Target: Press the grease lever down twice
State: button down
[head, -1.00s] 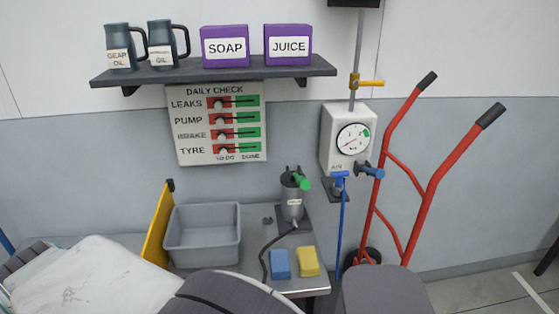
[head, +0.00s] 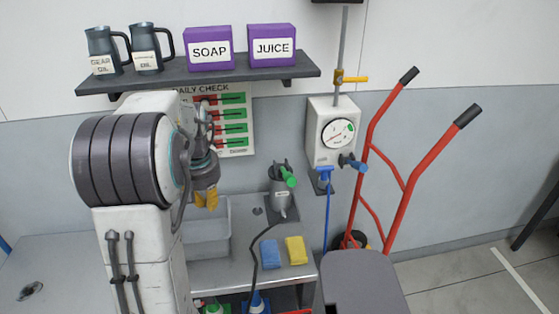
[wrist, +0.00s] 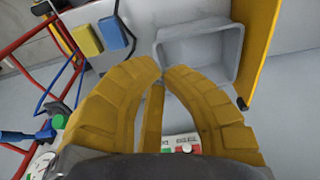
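The grease pump (head: 281,200) is a grey cylinder on the bench with a dark hose. Its lever has a green grip (head: 288,177) at the top, tilted down to the right. My gripper (head: 206,208) has yellow fingers and is left of the pump, in front of the grey bin, apart from the lever. In the wrist view its fingertips (wrist: 161,66) nearly meet with nothing between them.
A grey bin (wrist: 198,32), a blue sponge (head: 270,254) and a yellow sponge (head: 296,250) are on the bench. A gauge box (head: 334,130) with a blue hose is right of the pump, beside a red hand truck (head: 407,205). A shelf (head: 205,74) hangs above.

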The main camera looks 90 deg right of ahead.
jog(key=s+d+r+h+p, duration=0.1)
jog(key=s+d+r, duration=0.4)
jog(key=s+d, duration=0.2)
jog(key=s+d+r+g+h, duration=0.1)
jog(key=s+d+r, duration=0.3)
jog(key=s+d, duration=0.4)
jog(key=shift+s+r+n+h+p, duration=0.4)
jog(key=shift+s, duration=0.75)
jog(key=p, duration=0.2)
send_over(285, 173)
jog(key=w, duration=0.1)
notch_tip(285, 173, down, 10)
jog(key=shift+s+a+f, duration=0.2)
jog(key=shift+a+f, duration=0.15)
jog(key=shift+f, duration=0.35)
jog(key=shift+s+a+f, duration=0.15)
jog(key=shift+a+f, duration=0.2)
jog(key=shift+f, duration=0.35)
